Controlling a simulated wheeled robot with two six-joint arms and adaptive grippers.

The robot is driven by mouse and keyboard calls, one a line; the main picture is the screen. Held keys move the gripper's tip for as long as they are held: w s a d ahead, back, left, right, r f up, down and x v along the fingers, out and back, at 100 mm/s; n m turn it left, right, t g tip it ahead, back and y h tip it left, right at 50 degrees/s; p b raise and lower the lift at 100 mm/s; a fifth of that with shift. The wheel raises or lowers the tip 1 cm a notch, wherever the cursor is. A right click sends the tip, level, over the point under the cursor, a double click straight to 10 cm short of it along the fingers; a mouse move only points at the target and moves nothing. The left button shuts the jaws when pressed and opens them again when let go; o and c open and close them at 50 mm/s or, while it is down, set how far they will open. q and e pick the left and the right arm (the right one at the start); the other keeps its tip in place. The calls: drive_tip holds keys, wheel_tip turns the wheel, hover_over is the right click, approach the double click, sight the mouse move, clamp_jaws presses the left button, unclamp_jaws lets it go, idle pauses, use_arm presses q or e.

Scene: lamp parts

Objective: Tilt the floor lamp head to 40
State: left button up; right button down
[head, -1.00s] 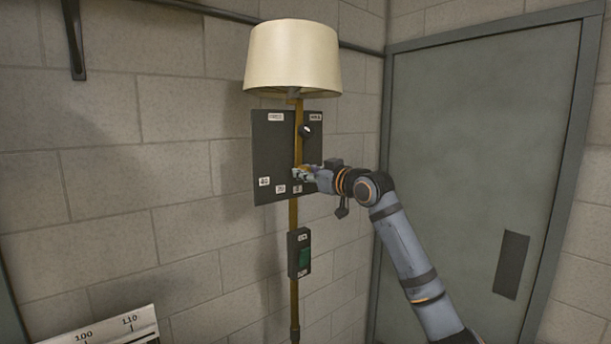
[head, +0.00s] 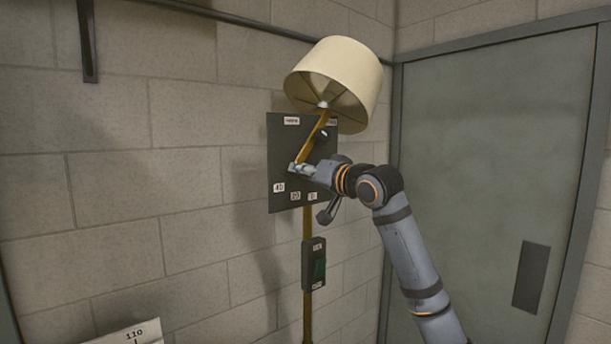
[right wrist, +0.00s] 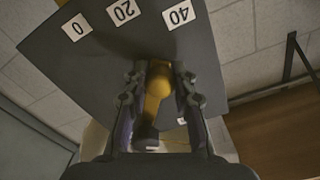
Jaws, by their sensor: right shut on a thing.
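The floor lamp's cream shade (head: 337,78) is tilted to the right, its open underside showing. A brass bar (head: 313,143) runs from under the shade down and left across a dark panel (head: 285,145). The panel's lower edge has labels 40 (head: 279,187), 20 (head: 295,196) and 0 (head: 312,196). My right gripper (head: 298,168) is shut on the bar's lower end. In the right wrist view the bar's rounded brass end (right wrist: 159,84) lies between the fingers, pointing between 20 and 40, nearer the 40 label (right wrist: 179,13). My left gripper is not in view.
A grey door (head: 480,180) stands at right. A block wall is behind. A white scale board (head: 130,334) shows at bottom left.

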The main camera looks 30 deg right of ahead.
drive_tip(key=shift+a+r, duration=0.2)
idle(0.4)
drive_tip(key=c, duration=1.1)
unclamp_jaws()
drive_tip(key=shift+r, duration=0.1)
wheel_tip(320, 180, up, 10)
drive_tip(key=shift+f, duration=0.1)
drive_tip(key=shift+f, duration=0.1)
